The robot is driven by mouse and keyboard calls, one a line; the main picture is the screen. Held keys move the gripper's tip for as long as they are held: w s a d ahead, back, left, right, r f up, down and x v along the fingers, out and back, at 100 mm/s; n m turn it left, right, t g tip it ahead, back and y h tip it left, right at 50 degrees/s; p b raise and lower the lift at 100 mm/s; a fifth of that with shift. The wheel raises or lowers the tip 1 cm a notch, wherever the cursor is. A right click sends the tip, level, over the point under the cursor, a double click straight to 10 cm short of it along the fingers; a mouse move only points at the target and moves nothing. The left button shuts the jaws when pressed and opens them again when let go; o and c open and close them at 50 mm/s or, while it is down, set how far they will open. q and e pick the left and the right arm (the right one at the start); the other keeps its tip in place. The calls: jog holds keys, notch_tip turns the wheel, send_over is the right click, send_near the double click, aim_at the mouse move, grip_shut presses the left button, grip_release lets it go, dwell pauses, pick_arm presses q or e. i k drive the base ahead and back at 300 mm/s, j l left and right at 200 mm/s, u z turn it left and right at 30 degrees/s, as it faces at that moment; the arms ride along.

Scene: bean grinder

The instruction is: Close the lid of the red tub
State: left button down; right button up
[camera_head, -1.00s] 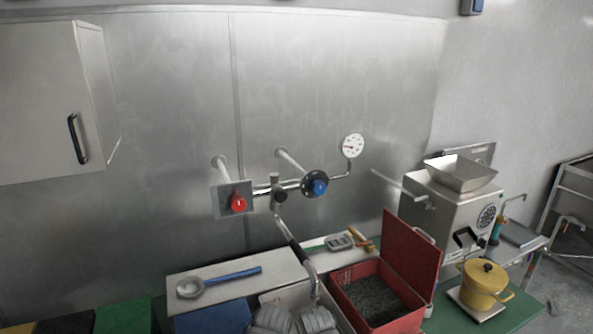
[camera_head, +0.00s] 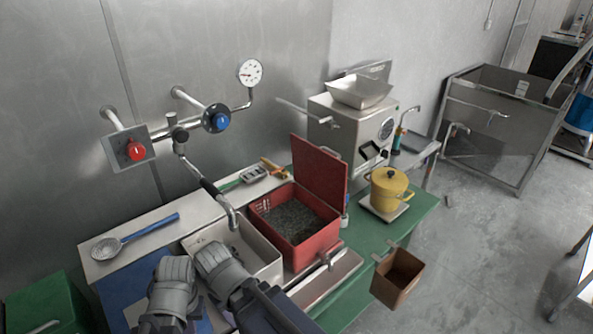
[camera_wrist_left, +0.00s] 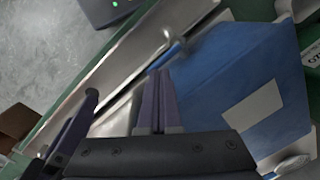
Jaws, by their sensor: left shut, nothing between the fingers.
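The red tub (camera_head: 285,245) stands on the green counter in the head view, with dark granular contents inside. Its red lid (camera_head: 320,176) is raised, roughly upright along the tub's right-rear side. My left gripper (camera_wrist_left: 160,74) shows in the left wrist view, with its two dark fingers together and nothing between them. It is over a blue surface (camera_wrist_left: 253,65) with a pale label. The red tub is not visible in that view. In the head view my arm links cover the lower middle, and neither gripper's fingertips can be made out.
A grey-white basin (camera_head: 268,268) with a tap adjoins the tub's left side. A metal grinder (camera_head: 340,125) stands behind the lid, and a yellow pot (camera_head: 388,190) to its right. A brown bin (camera_head: 397,278) hangs at the counter's front edge. A strainer (camera_head: 107,248) lies at left.

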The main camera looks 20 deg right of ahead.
aim_at(324, 175)
jog(key=l+u, duration=0.65)
jog(key=k+l+u, duration=0.1)
jog(key=l, duration=0.75)
jog(key=k+l+u, duration=0.15)
jog(key=l, duration=0.25)
jog(key=k+l, duration=0.1)
jog(key=l, duration=0.3)
jog(key=k+l+u, duration=0.15)
jog(key=l, duration=0.25)
jog(key=k+l, duration=0.1)
jog(key=l, duration=0.35)
jog(key=k+l, duration=0.1)
jog(key=l, duration=0.35)
jog(key=k+l, duration=0.1)
jog(key=l, duration=0.35)
jog(key=i, duration=0.4)
